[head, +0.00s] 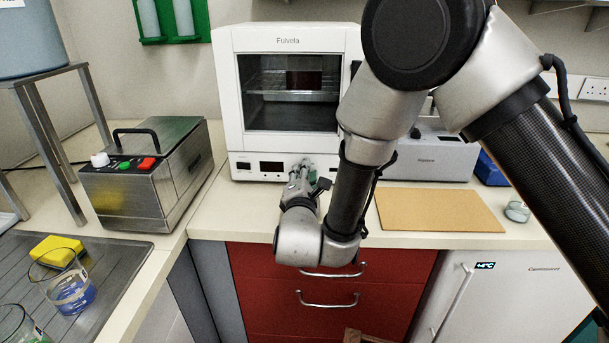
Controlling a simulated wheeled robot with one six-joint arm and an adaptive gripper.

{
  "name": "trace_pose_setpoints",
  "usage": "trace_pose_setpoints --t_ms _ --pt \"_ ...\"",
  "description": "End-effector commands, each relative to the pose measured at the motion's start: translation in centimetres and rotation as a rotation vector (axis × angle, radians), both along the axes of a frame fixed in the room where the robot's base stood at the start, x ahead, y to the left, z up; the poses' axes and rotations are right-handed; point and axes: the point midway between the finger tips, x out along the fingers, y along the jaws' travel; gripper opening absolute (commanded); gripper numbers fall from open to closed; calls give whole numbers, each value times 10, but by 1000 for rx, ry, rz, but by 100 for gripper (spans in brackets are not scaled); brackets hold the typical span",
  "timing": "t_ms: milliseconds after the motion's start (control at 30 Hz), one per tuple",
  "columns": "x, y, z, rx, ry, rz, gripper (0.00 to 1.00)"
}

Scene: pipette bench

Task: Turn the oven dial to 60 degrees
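The white oven (226,90) stands at the back of the bench, its glass door shut, with a rack and a dark reddish item inside. My gripper (302,170) is at the panel's right part, right of the display, pointing at the oven. The dial is not clearly visible; my gripper and wrist cover that part of the panel. The fingers are too small and hidden to tell whether they are open, shut or touching the dial.
A steel box with knobs (150,185) stands left of the oven. A tan board (440,209) and a small glass dish (517,211) lie to the right, before a grey device (436,157). Glass beakers (70,290) and a yellow sponge (57,250) are at lower left.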

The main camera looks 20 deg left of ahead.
Motion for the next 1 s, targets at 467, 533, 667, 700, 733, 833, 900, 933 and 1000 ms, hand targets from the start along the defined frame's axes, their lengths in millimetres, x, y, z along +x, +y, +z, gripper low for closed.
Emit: trace_pose_setpoints --t_ms 467,533,667,700,733,833,900,933,1000 --pt "0 0 0 -1 1 0 46" --pt "-2 0 0 -1 1 0 46" --pt "-17 -3 -1 -2 1 3 46" --pt "-24 -5 0 -1 0 3 46" --pt "-31 -6 0 -2 1 5 46" --pt "-53 -11 0 -2 1 5 46" --pt "-69 -15 -1 -4 2 4 46" --pt "-75 -16 -1 -4 2 4 46" --pt "-89 -20 0 -2 1 4 46"
